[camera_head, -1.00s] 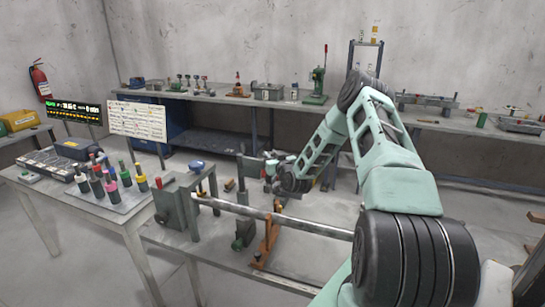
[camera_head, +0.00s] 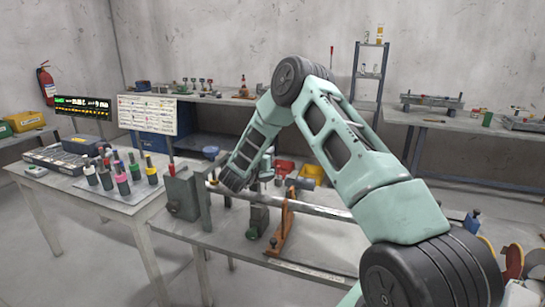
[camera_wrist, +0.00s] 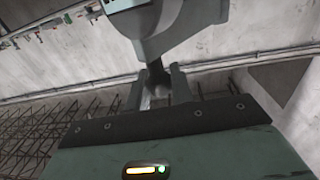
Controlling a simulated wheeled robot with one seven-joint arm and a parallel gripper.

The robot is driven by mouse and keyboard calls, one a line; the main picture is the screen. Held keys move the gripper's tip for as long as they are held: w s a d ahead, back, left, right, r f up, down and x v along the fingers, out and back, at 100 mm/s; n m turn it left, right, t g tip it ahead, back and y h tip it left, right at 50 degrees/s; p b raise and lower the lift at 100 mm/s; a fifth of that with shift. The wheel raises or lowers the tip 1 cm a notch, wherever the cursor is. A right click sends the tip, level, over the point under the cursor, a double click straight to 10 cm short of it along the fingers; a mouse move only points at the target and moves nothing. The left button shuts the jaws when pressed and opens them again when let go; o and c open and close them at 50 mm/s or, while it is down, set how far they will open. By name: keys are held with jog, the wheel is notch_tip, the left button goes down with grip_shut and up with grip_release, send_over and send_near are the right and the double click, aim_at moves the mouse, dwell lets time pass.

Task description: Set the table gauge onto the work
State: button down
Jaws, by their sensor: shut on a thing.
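The work looks to be the long grey metal shaft (camera_head: 325,209), lying level across the bench between a grey block (camera_head: 183,196) at its left and an orange stand (camera_head: 284,228). In the wrist view my gripper (camera_wrist: 159,82) is shut on the narrow neck of a large grey-green body (camera_wrist: 185,28), which I take to be the table gauge. That body fills the top middle of the wrist view, and its outer part is cut off. My fingers and the held gauge are largely hidden there.
A dark green post (camera_head: 259,214) stands under the shaft. Several coloured-handled tools stand on a tray (camera_head: 125,195) on the left table. Red and yellow bins (camera_head: 312,172) lie beyond the shaft. A bench (camera_head: 445,120) runs along the back wall. The front bench top has bare room.

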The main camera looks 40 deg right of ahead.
jog(key=w+a+m+g+h+b, duration=0.1)
jog(key=w+a+m+g+b, duration=0.1)
jog(key=w+a+b, duration=0.3)
jog(key=shift+w+a+g, duration=0.8)
jog(key=shift+w+a, duration=0.15)
jog(key=shift+a, duration=0.25)
jog(key=shift+r, duration=0.1)
jog(key=c, duration=1.3)
grip_release()
jog(key=shift+w, duration=0.15)
jog(key=shift+o, duration=0.2)
jog(key=s+a+b, duration=0.3)
jog(key=a+b, duration=0.1)
jog(key=a, duration=1.3)
jog(key=shift+s, duration=0.2)
jog(key=shift+a, duration=0.1)
